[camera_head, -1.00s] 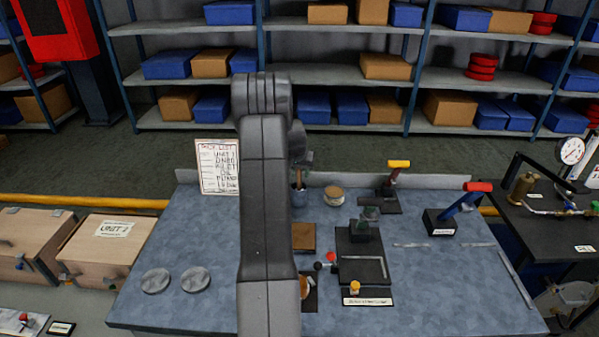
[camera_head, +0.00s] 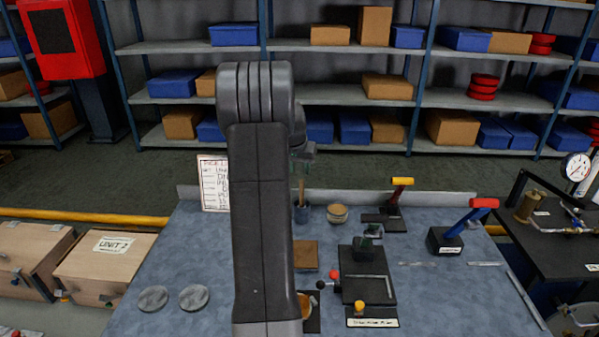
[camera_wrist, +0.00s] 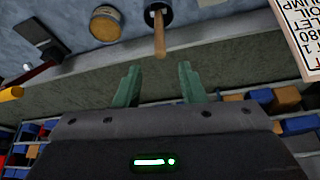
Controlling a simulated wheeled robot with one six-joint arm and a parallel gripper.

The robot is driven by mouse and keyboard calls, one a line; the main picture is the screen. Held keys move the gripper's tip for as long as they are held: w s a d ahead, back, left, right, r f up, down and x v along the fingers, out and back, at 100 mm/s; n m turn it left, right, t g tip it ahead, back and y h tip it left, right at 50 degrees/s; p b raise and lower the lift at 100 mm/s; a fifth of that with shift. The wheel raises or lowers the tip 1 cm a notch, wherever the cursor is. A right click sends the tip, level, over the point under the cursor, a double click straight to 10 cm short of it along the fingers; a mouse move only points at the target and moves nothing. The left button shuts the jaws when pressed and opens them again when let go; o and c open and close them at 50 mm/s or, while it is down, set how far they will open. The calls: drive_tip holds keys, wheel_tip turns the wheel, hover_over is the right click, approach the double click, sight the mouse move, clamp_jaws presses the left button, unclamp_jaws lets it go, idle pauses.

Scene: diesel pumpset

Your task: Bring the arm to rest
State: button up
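My arm (camera_head: 260,200) stands upright in front of the bench in the head view and hides part of its middle. My gripper shows in the wrist view (camera_wrist: 158,88) with its two green fingers apart and nothing between them. In the head view most of my gripper is hidden behind the arm, with only a small part showing to the right of the arm's top. The gripper is above the bench's back area. Beyond the fingertips in the wrist view is a dark pot with a wooden handle (camera_wrist: 159,38), apart from the fingers.
The blue-grey bench (camera_head: 200,250) holds a black fixture (camera_head: 368,287), a round tin (camera_head: 337,213), a yellow-handled lever (camera_head: 402,182), a red-handled lever (camera_head: 483,203) and two grey discs (camera_head: 194,297). A printed list (camera_head: 212,183) stands at the back. Shelves are behind, across open floor.

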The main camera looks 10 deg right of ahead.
sight(302, 182)
drive_tip(key=p+x, duration=0.2)
drive_tip(key=x, duration=1)
drive_tip(key=shift+f, duration=0.2)
wheel_tip(302, 182, up, 2)
drive_tip(key=shift+r, duration=0.4)
